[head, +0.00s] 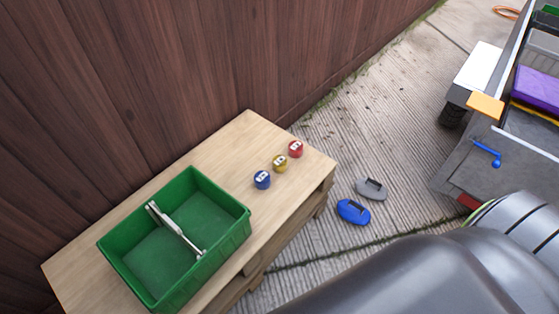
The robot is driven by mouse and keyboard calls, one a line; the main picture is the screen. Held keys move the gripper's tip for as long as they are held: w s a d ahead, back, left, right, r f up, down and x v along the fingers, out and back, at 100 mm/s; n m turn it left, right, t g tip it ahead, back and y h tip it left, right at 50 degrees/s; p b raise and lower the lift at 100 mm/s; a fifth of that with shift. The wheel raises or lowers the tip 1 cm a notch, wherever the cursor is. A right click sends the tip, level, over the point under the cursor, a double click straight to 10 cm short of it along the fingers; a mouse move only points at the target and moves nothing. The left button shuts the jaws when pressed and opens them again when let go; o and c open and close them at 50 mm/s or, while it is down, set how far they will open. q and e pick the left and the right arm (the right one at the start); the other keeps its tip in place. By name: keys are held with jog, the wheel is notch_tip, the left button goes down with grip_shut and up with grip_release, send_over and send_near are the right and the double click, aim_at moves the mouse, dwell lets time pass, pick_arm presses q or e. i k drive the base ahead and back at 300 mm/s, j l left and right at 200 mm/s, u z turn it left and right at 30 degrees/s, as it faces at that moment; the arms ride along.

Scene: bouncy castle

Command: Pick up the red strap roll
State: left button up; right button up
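The red strap roll (296,148) stands on the wooden table (247,130) near its far right corner. It is a small red cylinder with a pale label. A yellow roll (280,163) and a blue roll (262,180) of like size stand beside it in a slanted row, with small gaps between them. A large grey part of my own body covers the bottom right of the head view. Neither of my grippers shows, and nothing is seen touching the rolls.
A green crate (236,222) with a metal bar across it sits on the table's left part. A brown plank wall (180,70) rises behind. A blue object (353,211) and a grey object (371,188) lie on the concrete. A grey cart (472,167) stands at right.

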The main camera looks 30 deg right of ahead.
aim_at(295, 148)
jog(key=k+j+u, duration=0.1)
jog(key=k+u, duration=0.15)
jog(key=k, duration=0.4)
jog(key=l+z, duration=0.15)
jog(key=z, duration=1.35)
jog(key=i+l, duration=0.2)
jog(key=i, duration=0.15)
jog(key=i+l+z, duration=0.15)
jog(key=i, duration=0.2)
jog(key=i+l, duration=0.2)
jog(key=i, duration=0.15)
jog(key=l+z, duration=0.05)
